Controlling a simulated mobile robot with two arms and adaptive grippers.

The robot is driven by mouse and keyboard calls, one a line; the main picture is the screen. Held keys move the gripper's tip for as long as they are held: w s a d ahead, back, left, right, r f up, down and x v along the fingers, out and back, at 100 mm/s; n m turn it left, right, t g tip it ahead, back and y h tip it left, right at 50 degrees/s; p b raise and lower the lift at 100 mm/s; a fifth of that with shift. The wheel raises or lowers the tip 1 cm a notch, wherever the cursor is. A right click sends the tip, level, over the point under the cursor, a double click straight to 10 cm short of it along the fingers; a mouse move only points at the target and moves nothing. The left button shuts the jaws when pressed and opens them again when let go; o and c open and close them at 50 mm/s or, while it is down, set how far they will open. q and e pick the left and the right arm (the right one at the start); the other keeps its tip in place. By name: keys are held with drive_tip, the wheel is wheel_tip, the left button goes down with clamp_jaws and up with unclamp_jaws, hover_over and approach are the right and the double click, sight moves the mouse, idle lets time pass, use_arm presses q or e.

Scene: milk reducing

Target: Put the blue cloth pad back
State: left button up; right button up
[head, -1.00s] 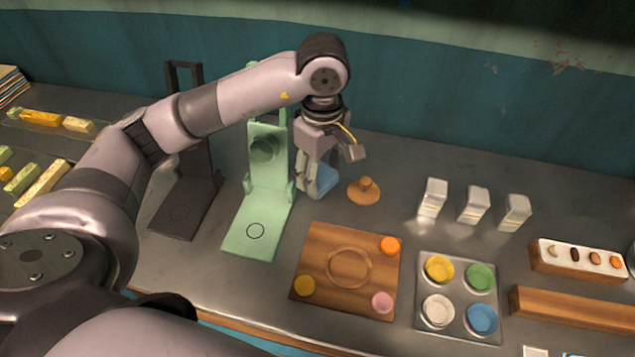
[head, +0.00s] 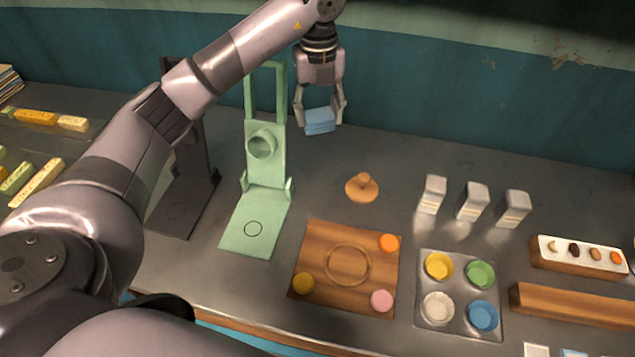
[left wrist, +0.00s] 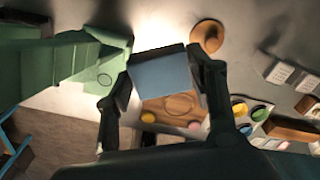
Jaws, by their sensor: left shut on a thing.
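The blue cloth pad (head: 320,121) is a small folded light-blue block, held between the fingers of my left gripper (head: 320,113), up above the back of the counter. In the left wrist view the pad (left wrist: 160,84) lies between the two dark fingers. My left gripper is shut on it, and it hangs clear of the counter. My right gripper is not in view.
A green stand (head: 262,185) with a round holder is left of the gripper, with a dark stand (head: 188,190) beyond it. A wooden knob (head: 362,187), a wooden board (head: 345,268), white cartons (head: 473,202) and a tray of coloured cups (head: 459,297) cover the counter.

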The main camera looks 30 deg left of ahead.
sight(318, 127)
use_arm(q)
drive_tip(key=n, duration=0.2)
drive_tip(key=shift+w+a+r+n, duration=0.15)
drive_tip(key=shift+w+a+n, duration=0.05)
drive_tip(key=shift+w+n, duration=0.15)
drive_tip(key=shift+n, duration=0.25)
wheel_tip(318, 127, down, 5)
drive_tip(key=shift+f+b, duration=0.1)
drive_tip(key=shift+b, duration=0.2)
wheel_tip(318, 127, down, 10)
drive_tip(key=shift+a+p, duration=0.1)
drive_tip(key=shift+p, duration=0.9)
wheel_tip(318, 127, down, 4)
drive_tip(key=shift+f+p, duration=0.1)
drive_tip(key=shift+p, duration=0.3)
drive_tip(key=shift+f, duration=0.25)
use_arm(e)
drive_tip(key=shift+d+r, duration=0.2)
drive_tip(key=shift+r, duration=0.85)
